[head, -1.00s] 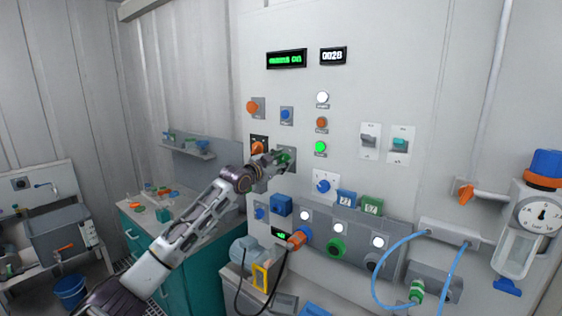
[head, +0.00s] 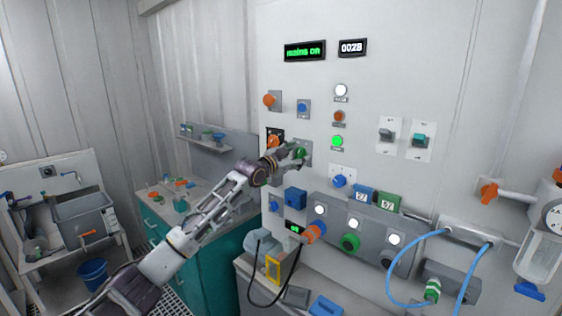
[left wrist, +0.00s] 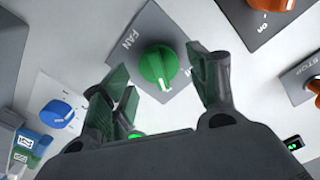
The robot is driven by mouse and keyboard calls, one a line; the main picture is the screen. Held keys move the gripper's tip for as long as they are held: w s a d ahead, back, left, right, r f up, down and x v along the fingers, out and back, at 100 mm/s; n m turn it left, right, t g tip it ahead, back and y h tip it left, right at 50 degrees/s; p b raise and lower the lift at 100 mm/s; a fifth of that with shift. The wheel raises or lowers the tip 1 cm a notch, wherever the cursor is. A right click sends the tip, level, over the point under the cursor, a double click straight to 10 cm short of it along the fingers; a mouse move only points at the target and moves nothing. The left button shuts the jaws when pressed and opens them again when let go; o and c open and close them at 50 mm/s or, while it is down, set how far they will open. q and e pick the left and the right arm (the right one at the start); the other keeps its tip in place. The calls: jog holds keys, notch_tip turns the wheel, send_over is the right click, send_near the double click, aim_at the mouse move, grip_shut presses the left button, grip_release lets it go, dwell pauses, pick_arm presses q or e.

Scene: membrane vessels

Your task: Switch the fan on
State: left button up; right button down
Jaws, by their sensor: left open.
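The fan switch is a green rotary knob (left wrist: 158,66) on a grey plate marked FAN. In the left wrist view a pale mark on the knob points toward the bottom of the picture. In the head view the green knob (head: 301,153) is partly covered by my gripper. My left gripper (left wrist: 160,72) is open, with green-tipped fingers on either side of the knob; contact cannot be told. It also shows at the panel in the head view (head: 291,156). My right gripper is not in view.
An orange switch (head: 274,141) sits close left of the fan knob, and a blue knob (head: 338,181) lies below right. A green lamp (head: 337,141) is lit. The display (head: 305,50) reads "mains on". A grey socket box (head: 350,225) juts out below.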

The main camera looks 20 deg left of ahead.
pick_arm(q)
jog(key=v, duration=1.1)
jog(key=shift+s, duration=0.25)
dwell(0.6)
